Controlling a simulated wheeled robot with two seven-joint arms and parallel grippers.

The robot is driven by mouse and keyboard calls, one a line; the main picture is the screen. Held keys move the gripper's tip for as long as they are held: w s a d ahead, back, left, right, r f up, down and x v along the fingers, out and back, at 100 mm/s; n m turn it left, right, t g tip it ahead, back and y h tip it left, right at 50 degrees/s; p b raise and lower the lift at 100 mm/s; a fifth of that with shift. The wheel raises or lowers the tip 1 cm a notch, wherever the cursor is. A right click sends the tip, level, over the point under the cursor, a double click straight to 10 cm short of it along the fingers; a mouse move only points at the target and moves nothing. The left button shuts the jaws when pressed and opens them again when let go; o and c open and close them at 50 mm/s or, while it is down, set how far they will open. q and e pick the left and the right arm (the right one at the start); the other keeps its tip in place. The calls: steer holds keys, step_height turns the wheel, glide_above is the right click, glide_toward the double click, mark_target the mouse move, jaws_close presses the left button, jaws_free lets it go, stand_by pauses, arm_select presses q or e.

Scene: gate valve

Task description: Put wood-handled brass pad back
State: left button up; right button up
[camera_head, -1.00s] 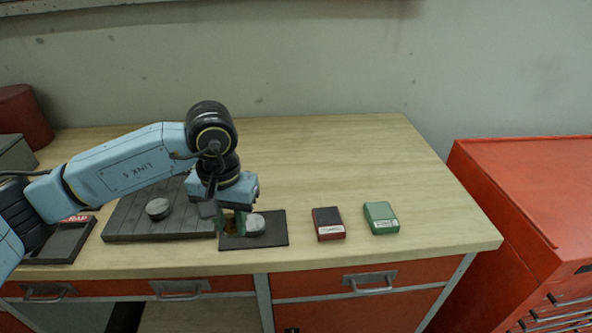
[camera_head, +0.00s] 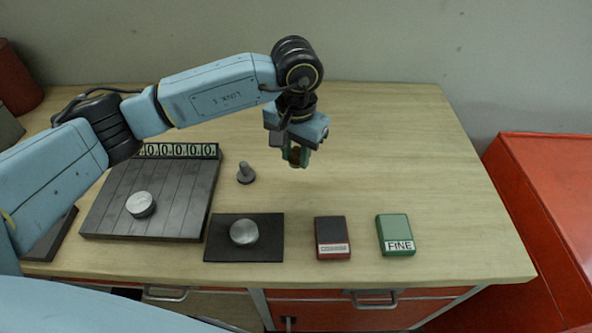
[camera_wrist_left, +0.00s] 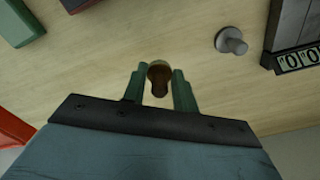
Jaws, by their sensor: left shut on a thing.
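The wood-handled brass pad (camera_head: 296,157) is between the fingers of my left gripper (camera_head: 297,153), which is shut on it. It hangs above the bare wood of the bench, behind and right of the dark mat. In the left wrist view the pad's brown handle and brass rim (camera_wrist_left: 159,78) show between the green fingers (camera_wrist_left: 159,90). The gripper hides part of the pad in the head view. My right gripper is not in view.
A dark mat (camera_head: 217,252) bears a grey disc (camera_head: 244,232). A grooved plate (camera_head: 170,222) bears another disc (camera_head: 141,203), with a number strip (camera_head: 180,150) behind. A grey knob (camera_head: 246,175), red box (camera_head: 332,237) and green FINE box (camera_head: 396,234) stand nearby. The bench's right is clear.

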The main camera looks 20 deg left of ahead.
mark_target(296, 183)
arm_select(q)
steer(key=shift+f, duration=1.45)
step_height(296, 183, down, 4)
steer(key=shift+w+r, duration=0.1)
steer(key=shift+r, duration=0.15)
steer(key=shift+f, duration=0.15)
steer(key=o, duration=0.9)
steer(key=shift+o, duration=0.2)
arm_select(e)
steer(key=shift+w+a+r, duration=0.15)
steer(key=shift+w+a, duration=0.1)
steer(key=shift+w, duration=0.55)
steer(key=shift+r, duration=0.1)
